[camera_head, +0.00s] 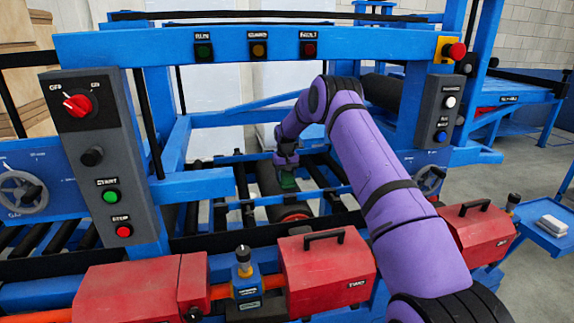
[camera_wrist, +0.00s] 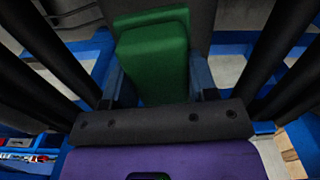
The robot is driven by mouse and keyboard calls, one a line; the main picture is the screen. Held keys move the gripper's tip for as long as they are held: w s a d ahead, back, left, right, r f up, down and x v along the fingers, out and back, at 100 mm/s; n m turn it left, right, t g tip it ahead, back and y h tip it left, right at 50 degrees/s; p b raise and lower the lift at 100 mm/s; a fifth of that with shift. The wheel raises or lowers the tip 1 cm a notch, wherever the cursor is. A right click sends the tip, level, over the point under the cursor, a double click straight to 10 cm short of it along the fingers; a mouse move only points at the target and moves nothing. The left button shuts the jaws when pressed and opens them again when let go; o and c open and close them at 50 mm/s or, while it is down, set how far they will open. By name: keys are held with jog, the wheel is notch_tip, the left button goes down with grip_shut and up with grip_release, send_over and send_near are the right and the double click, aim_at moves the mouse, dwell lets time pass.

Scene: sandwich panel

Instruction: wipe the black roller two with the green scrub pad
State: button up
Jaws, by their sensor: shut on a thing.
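My purple arm reaches over the frame, and my gripper (camera_head: 287,163) points down among the rollers. It is shut on the green scrub pad (camera_head: 288,182), which also shows between the fingers in the wrist view (camera_wrist: 153,65). A wide black roller (camera_head: 268,178) lies under the pad, in line with the red cover marked TWO (camera_head: 325,272). In the wrist view, the roller's dark surface (camera_wrist: 203,25) shows beyond the pad. The pad is at or very near the roller; I cannot tell whether they touch. The pad hides part of the roller.
A blue crossbeam (camera_head: 240,46) spans above the rollers. A grey control panel (camera_head: 105,160) stands at the left and a smaller one (camera_head: 440,115) at the right. Thinner black rollers (camera_wrist: 275,50) flank the gripper. A blue side tray (camera_head: 545,230) holds a whitish block.

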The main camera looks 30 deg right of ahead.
jog(key=shift+r, duration=2.65)
